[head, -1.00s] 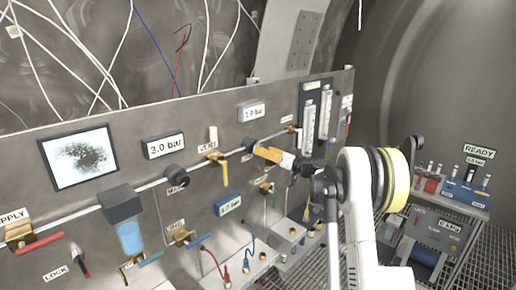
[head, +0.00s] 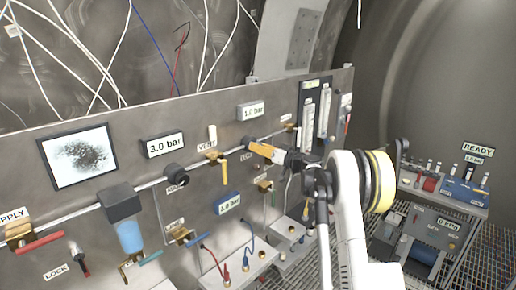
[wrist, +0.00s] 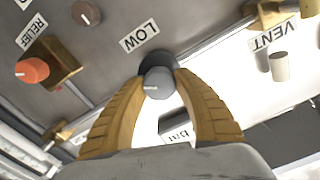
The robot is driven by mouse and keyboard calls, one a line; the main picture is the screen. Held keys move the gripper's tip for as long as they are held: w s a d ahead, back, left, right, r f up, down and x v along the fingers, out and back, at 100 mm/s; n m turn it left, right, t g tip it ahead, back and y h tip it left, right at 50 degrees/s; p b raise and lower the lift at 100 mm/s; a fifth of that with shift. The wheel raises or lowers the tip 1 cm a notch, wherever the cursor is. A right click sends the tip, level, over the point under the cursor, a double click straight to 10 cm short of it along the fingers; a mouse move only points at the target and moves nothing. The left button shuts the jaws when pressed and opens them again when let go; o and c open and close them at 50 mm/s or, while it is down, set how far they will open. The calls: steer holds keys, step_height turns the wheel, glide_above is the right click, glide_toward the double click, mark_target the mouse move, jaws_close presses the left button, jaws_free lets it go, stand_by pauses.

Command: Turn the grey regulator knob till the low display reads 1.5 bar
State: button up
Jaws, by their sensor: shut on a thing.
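The grey regulator knob (wrist: 158,83) sits between my gripper's two orange fingers in the wrist view, with a white mark on its face. My gripper (wrist: 158,80) is shut on it, with a fingertip on each side. A label reading LOW (wrist: 140,36) is beside the knob. In the head view my gripper (head: 253,147) reaches the panel from the right, at the dark knob base (head: 247,142). The low display (head: 251,110) is just above and seems to read 1.0 bar. In the wrist view a display (wrist: 175,128) is partly hidden between the fingers.
A 3.0 bar display (head: 165,145) and a black knob (head: 175,172) are to the left on the panel (head: 110,155). The yellow-handled VENT valve (head: 220,160) is close left of my gripper. An orange RELIEF knob (wrist: 33,70) shows in the wrist view.

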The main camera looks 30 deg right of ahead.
steer(key=shift+m+b, duration=0.35)
steer(key=shift+m, duration=0.05)
steer(key=m+b, duration=0.2)
steer(key=m, duration=0.1)
steer(key=shift+f+m, duration=0.1)
steer(key=shift+m, duration=0.2)
steer(key=m+b, duration=0.2)
steer(key=m, duration=0.3)
steer(key=shift+d+b, duration=0.1)
steer(key=shift+b, duration=0.25)
steer(key=shift+m, duration=0.3)
steer(key=o, duration=1.2)
